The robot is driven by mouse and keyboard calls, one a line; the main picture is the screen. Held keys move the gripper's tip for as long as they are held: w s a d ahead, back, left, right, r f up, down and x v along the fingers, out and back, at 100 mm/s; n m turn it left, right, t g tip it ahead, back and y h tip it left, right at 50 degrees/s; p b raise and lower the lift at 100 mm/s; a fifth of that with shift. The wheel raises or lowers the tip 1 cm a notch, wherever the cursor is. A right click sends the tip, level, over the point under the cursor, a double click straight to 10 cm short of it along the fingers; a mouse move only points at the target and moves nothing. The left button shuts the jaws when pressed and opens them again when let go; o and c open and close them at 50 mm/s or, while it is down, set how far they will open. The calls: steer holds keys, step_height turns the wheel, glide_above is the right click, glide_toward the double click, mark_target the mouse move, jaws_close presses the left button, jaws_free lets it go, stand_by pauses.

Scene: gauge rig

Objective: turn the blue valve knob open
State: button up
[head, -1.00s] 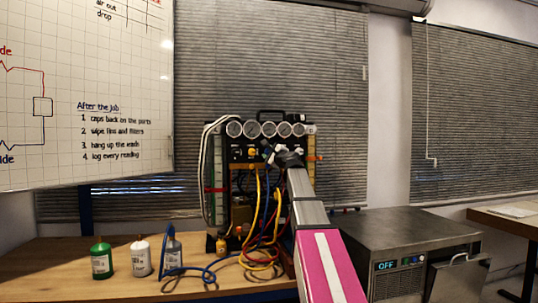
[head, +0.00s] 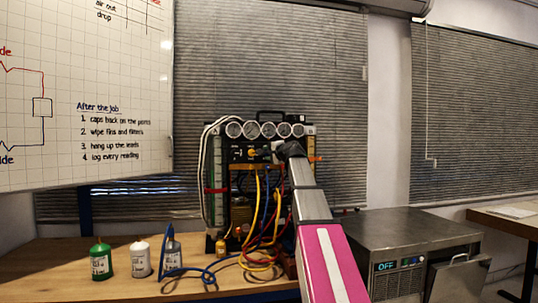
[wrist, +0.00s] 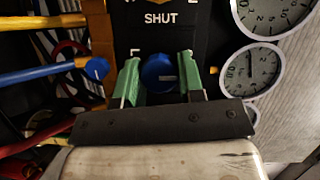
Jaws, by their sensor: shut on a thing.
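The blue valve knob (wrist: 159,73) shows in the wrist view on a black panel, below the word SHUT. A small pale mark shows on its face near the right side. My gripper (wrist: 160,76) has its green fingertips on the left and right sides of the knob and is shut on it. In the head view my gripper (head: 277,150) is at the panel's upper right, and I cannot make out the blue knob there. The gauge rig (head: 247,153) stands upright on the bench.
A row of round gauges (head: 251,130) tops the rig; two show close in the wrist view (wrist: 249,70). Coloured hoses (head: 257,205) hang in front. Green (head: 100,259) and white (head: 140,258) bottles stand left on the bench. A grey machine (head: 410,245) stands right.

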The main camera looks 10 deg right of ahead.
steer(key=shift+f, duration=0.1)
stand_by(0.3)
steer(key=o, duration=0.9)
steer(key=shift+s, duration=0.1)
steer(key=v, duration=1)
steer(key=shift+s+d, duration=0.15)
steer(key=shift+s, duration=0.15)
